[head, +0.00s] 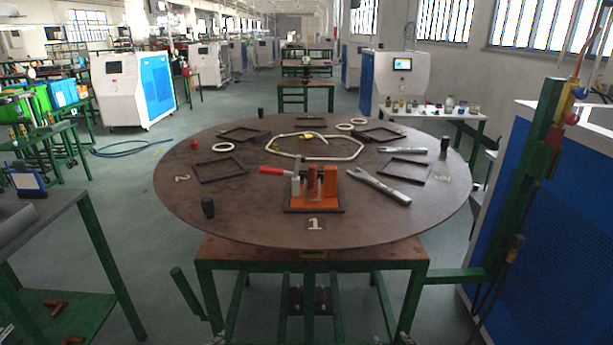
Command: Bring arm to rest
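Neither of my arms nor grippers can be made out in the head view. Small grey shapes at the bottom edge by the table's front legs are too small to identify. A round brown table (258,222) stands in front of me. Near its front edge sits an orange clamp fixture (315,191) with a red handle (277,171) pointing left. A grey wrench-like tool (380,187) lies to the right of the fixture.
The table also bears dark square frames (219,170), pale rings (222,147), a pale hose loop (315,157) and small black cylinders (208,208). A green post (533,160) and blue cabinet (560,220) stand close at right. A grey side table (40,215) stands at left.

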